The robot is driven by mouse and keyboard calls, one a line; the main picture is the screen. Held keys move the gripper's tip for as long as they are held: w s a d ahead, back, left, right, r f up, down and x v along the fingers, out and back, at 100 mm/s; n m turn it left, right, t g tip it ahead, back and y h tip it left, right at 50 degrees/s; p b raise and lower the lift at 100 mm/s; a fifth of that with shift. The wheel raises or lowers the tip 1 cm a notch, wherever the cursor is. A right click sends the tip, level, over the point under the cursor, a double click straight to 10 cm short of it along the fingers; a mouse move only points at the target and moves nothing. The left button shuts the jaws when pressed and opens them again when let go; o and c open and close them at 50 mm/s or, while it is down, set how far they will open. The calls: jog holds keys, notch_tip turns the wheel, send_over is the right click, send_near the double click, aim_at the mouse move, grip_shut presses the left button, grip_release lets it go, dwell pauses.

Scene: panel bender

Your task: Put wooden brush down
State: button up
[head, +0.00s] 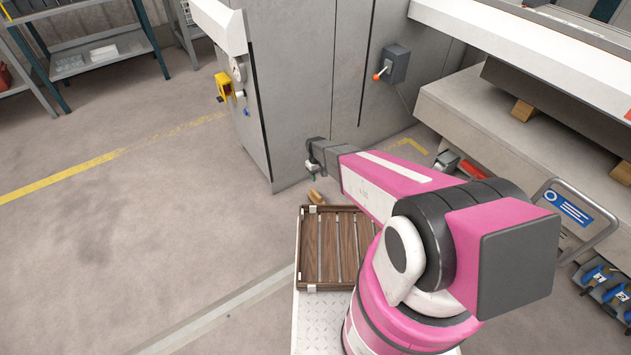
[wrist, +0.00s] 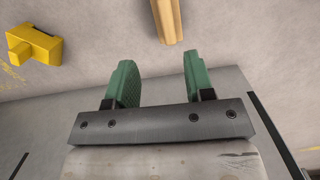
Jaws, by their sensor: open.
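The wooden brush (head: 316,197) is a small light-brown piece in the head view, just below my gripper (head: 312,172) and by the far edge of the slatted tray. In the wrist view, a pale wooden length of the brush (wrist: 167,20) shows at the top edge, beyond the fingertips. My gripper (wrist: 157,62) has its two green fingers spread wide, with nothing between them. The brush is apart from both fingers in that view. Most of it is cut off there, and I cannot tell what it rests on.
The dark wooden slatted tray (head: 337,250) lies close to my arm. A grey machine cabinet (head: 300,90) stands just beyond my gripper, with a yellow fitting (head: 223,87) on its side. A framed blue sign (head: 567,207) stands at right. The floor at left is clear.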

jog(key=s+d+r+m, duration=0.2)
jog(key=s+d+r, duration=0.4)
jog(key=r, duration=0.6)
jog(key=s+d+r+m+t, duration=0.1)
jog(key=s+d+r, duration=0.5)
jog(key=r, duration=0.6)
jog(key=s+d+r+m, duration=0.3)
jog(key=s+d+r, duration=0.3)
jog(key=r, duration=0.5)
jog(key=shift+s+d+r+y, duration=0.3)
jog(key=shift+s+r+y, duration=0.1)
jog(key=shift+s, duration=0.3)
jog(key=shift+s+r+t, duration=0.1)
jog(key=shift+r+t, duration=0.05)
jog(key=shift+t, duration=0.15)
